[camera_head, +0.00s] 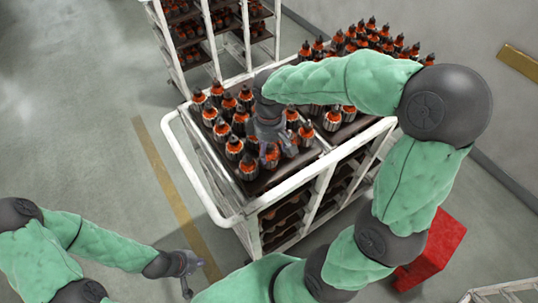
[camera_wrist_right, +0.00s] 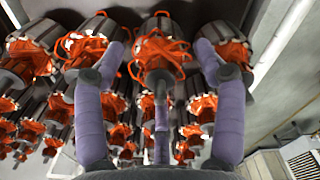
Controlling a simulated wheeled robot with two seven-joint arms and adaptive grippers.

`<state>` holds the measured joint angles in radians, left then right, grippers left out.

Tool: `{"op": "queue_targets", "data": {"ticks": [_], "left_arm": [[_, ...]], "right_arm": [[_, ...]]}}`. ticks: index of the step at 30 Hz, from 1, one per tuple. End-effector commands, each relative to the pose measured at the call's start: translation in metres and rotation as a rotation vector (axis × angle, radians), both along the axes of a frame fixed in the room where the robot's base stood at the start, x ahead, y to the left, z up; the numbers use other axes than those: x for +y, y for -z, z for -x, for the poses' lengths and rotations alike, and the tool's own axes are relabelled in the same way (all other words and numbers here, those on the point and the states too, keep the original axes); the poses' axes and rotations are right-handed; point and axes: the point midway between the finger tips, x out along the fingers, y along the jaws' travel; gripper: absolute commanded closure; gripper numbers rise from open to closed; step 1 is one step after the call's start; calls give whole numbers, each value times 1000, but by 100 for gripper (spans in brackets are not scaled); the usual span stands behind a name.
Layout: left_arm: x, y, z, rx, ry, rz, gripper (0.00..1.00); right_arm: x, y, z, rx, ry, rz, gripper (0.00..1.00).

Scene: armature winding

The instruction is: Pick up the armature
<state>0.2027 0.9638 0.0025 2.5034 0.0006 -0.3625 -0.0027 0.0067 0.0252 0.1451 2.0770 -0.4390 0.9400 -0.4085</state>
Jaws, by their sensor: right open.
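Several armatures with dark shafts, grey ribbed cores and orange windings stand in rows on the cart's top shelf in the head view. My right gripper (camera_head: 270,150) is over the left section of these armatures. In the right wrist view its purple fingers (camera_wrist_right: 160,95) are spread apart. One armature (camera_wrist_right: 160,50) lies ahead between the two outer fingers, not gripped. Whether a finger touches an armature I cannot tell. My left gripper (camera_head: 189,276) is low at the left, away from the cart, its fingers apart and empty.
The white-framed cart (camera_head: 235,218) has a raised rail and more parts on lower shelves. Another rack (camera_head: 212,35) with armatures stands behind. A red box (camera_head: 432,248) is on the floor at right. The floor left of the cart is clear.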

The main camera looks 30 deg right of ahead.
Motion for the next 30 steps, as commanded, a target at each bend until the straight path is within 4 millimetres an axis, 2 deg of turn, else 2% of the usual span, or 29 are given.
{"op": "queue_targets", "data": {"ticks": [6,15,21,23,30], "left_arm": [[0,-4,0,0,0,0,100],[0,-4,0,0,0,0,100],[0,-4,0,0,0,0,100],[0,-4,0,0,0,0,100],[0,-4,0,0,0,0,100]], "right_arm": [[0,27,-1,4,-1,0,30],[1,30,-2,-1,0,-1,30],[1,30,-2,-1,0,-1,86],[1,30,-2,-1,0,-1,100],[1,29,-3,-4,0,0,100]]}}
